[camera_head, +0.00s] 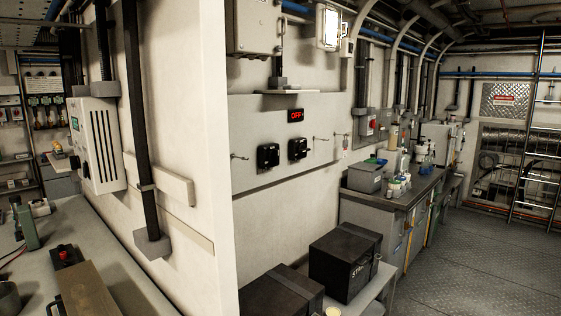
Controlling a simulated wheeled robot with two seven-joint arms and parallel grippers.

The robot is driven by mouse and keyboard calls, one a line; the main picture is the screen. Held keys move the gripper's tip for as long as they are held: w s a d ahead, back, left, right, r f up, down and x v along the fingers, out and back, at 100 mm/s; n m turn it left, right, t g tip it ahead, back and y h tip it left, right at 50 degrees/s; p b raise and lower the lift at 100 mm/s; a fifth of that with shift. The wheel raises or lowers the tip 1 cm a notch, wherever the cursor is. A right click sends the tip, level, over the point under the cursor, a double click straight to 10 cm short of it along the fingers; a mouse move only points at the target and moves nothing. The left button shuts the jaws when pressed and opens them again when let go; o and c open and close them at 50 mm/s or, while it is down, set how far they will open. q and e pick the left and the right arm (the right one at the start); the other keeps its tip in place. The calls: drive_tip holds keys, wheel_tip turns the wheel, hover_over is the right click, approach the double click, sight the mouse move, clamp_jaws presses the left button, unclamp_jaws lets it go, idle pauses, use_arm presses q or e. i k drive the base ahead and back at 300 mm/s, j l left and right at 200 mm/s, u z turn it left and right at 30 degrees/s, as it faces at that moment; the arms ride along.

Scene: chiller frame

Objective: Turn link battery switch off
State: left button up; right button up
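Two black switches are mounted on the grey wall panel (285,132) in the middle of the view, a left one (268,156) and a right one (298,149). Their labels are too small to read, so I cannot tell which is the link battery switch. The knob positions are also too small to tell. A small black display (295,115) above them shows "OFF" in red letters. Neither of my grippers is in view.
Black cases (345,262) stand on a low surface below the panel. A counter (392,200) with bottles and a grey bin (365,178) is to the right. A workbench (110,245) fills the lower left. The metal floor (480,255) at right is clear.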

sight(273, 156)
drive_tip(key=i+l+u, duration=0.1)
drive_tip(key=i+l, duration=0.2)
drive_tip(key=i+l+u, duration=0.1)
drive_tip(key=i+l, duration=0.15)
drive_tip(key=l, duration=0.2)
drive_tip(key=i+l+u, duration=0.1)
drive_tip(key=i+l, duration=0.15)
drive_tip(key=l, duration=0.15)
drive_tip(key=i+l+u, duration=0.1)
drive_tip(key=i+l, duration=0.15)
drive_tip(key=l, duration=0.15)
drive_tip(key=i+l+u, duration=0.1)
drive_tip(key=i+l, duration=0.15)
drive_tip(key=l, duration=0.2)
drive_tip(key=i+l+u, duration=0.1)
drive_tip(key=l, duration=0.35)
drive_tip(key=i+l+u, duration=0.15)
drive_tip(key=i+l, duration=0.15)
drive_tip(key=l, duration=0.2)
drive_tip(key=i+l+u, duration=0.1)
drive_tip(key=l, duration=0.4)
drive_tip(key=i, duration=0.05)
